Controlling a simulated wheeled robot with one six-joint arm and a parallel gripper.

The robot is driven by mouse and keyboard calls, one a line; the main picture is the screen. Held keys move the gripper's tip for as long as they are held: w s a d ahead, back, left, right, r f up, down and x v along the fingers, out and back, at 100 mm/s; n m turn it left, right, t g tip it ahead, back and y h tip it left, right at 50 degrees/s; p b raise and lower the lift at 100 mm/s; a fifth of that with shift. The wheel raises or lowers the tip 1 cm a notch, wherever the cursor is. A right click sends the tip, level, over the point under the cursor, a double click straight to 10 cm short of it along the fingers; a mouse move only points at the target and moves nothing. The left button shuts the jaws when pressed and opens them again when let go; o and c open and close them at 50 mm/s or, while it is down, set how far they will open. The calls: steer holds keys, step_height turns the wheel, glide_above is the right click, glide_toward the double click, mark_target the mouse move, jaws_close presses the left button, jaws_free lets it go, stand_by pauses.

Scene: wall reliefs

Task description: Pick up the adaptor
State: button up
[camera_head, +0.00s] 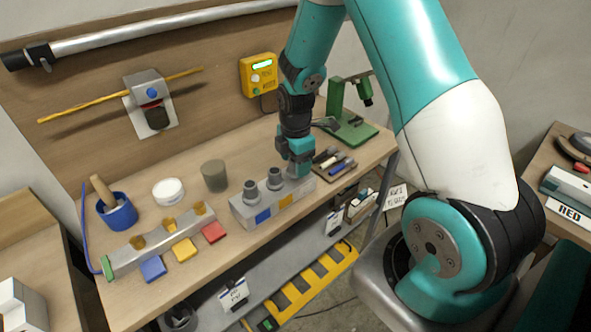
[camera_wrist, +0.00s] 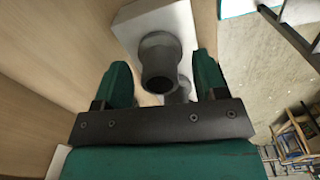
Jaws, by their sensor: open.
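Grey stepped round adaptors stand upright on a pale grey block (camera_head: 244,212) with blue and yellow squares on its front. In the head view one adaptor (camera_head: 250,192) is at the left and another (camera_head: 275,179) beside it. My gripper (camera_head: 300,170) points down over the block's right end and hides what is under it. In the wrist view my open gripper (camera_wrist: 161,78) has a hollow grey adaptor (camera_wrist: 158,60) showing between its fingers. Whether the fingers touch it, I cannot tell. A second adaptor (camera_wrist: 182,92) shows partly behind it.
Left on the bench are a grey cup (camera_head: 214,176), a white tub (camera_head: 168,191), a blue pot (camera_head: 118,214) and a long block with coloured tags (camera_head: 160,245). Right of my gripper are a tool tray (camera_head: 335,165) and a green stand (camera_head: 350,130).

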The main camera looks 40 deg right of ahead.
steer(key=c, duration=1)
steer(key=shift+r, duration=0.15)
steer(key=shift+r+p, duration=0.65)
steer(key=shift+r, duration=11.55)
